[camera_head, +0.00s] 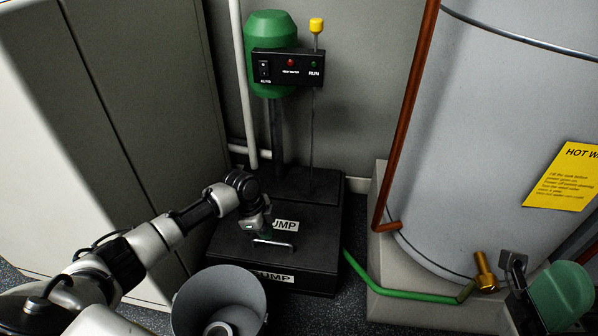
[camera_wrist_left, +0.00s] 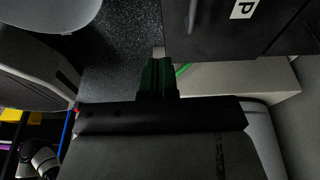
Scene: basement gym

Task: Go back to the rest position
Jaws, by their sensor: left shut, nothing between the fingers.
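My left arm reaches in from the left in the head view. Its gripper (camera_head: 262,224) is above the black sump cover (camera_head: 230,241), just behind the silver handle (camera_head: 275,243). I cannot tell whether it touches anything there. In the left wrist view the green fingers of my left gripper (camera_wrist_left: 157,66) are together, with nothing seen between them. The black sump and its white label (camera_wrist_left: 243,9) show at the top right of that view.
A green-topped pump (camera_head: 270,40) with a control box (camera_head: 288,68) stands behind the sump. A tall cabinet (camera_head: 150,90) is left. A grey tank (camera_head: 490,130), copper pipe (camera_head: 408,100) and green hose (camera_head: 400,291) are right. A grey bucket (camera_head: 186,309) stands in front.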

